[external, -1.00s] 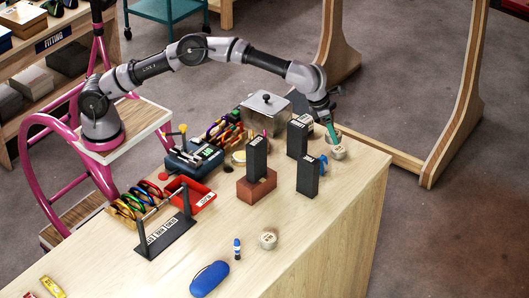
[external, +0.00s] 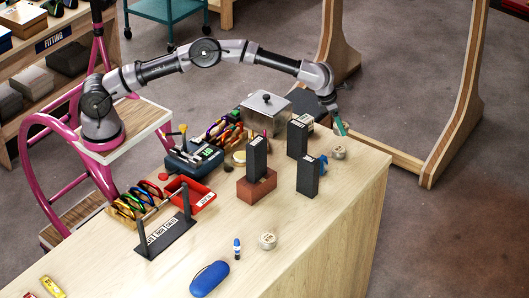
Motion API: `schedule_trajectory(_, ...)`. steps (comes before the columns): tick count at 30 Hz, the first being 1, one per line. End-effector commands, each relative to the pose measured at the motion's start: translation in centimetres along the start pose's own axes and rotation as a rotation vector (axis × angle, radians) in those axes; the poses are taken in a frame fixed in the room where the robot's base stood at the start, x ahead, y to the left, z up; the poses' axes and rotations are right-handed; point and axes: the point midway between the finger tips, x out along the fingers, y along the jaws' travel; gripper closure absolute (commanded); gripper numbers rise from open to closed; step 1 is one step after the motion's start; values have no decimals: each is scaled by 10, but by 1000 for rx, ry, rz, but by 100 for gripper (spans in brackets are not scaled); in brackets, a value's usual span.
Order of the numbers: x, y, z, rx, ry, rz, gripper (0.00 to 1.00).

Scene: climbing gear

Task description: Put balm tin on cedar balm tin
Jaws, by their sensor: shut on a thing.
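My gripper (external: 341,130) is at the far right end of the table, with its teal finger pointing down. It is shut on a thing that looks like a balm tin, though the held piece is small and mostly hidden. A pale round tin with a label (external: 338,153) stands on the table just under the fingertips; I cannot tell whether the held piece touches it. A second pale round tin (external: 267,241) lies apart near the front edge. I cannot read which one is cedar.
Dark upright blocks (external: 308,176) stand left of my gripper, one on a red brick (external: 256,187). The right front tabletop is clear.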

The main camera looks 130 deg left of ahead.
Motion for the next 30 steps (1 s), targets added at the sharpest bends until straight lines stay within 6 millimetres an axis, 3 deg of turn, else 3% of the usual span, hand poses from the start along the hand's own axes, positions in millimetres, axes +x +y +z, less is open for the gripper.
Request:
schedule_trajectory(16,64,0,-27,0,1,1,96)
schedule_trajectory(28,70,0,-29,0,-1,1,96)
schedule_trajectory(29,70,0,-29,0,-1,1,22)
schedule_trajectory(30,70,0,-29,0,-1,1,7)
